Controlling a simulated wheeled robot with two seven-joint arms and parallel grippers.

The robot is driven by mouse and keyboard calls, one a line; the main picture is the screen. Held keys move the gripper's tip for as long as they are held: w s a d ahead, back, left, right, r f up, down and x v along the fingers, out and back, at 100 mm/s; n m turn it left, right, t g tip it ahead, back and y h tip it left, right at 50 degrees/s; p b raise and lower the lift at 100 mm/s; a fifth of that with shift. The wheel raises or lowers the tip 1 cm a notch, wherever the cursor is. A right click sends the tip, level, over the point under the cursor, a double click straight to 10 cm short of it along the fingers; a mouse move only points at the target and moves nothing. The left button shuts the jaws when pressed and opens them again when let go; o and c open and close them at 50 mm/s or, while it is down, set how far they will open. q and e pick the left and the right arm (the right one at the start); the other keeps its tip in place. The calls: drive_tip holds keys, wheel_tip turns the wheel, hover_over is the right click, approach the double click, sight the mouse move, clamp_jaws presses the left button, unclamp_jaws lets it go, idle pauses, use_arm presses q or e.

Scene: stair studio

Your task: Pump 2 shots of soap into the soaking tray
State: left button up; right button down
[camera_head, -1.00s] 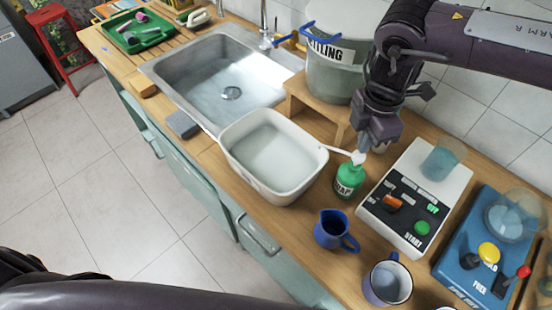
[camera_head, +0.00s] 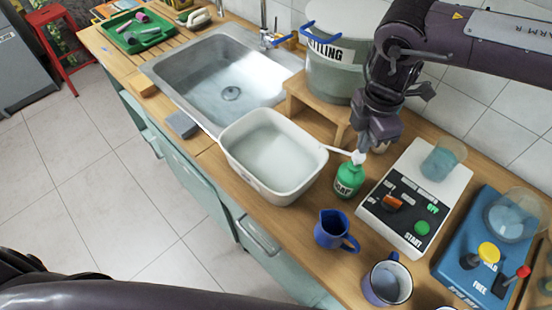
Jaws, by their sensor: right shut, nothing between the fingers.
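The green soap bottle (camera_head: 349,180) stands upright on the counter, its white pump head on top and its spout pointing left. The white soaking tray (camera_head: 241,178) stands left of it and holds pale liquid; the spout tip reaches its right rim. My right gripper (camera_head: 361,152) is shut, pointing down from above, with its fingertips at the pump head. I cannot tell whether they press on it. My left gripper is not in view.
A blue jug (camera_head: 336,230) and a mug (camera_head: 387,282) stand in front of the bottle. A white control box (camera_head: 413,195) is close on its right. A wooden stand with a settling tank (camera_head: 333,75) is behind; the sink (camera_head: 217,80) is left.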

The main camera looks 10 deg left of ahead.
drive_tip(key=shift+f, duration=0.1)
drive_tip(key=shift+f+b, duration=1)
drive_tip(key=shift+f, duration=0.5)
drive_tip(key=shift+s+r, duration=0.1)
drive_tip(key=shift+r+p, duration=1.2)
drive_tip(key=shift+r, duration=0.2)
drive_tip(key=shift+f, duration=0.1)
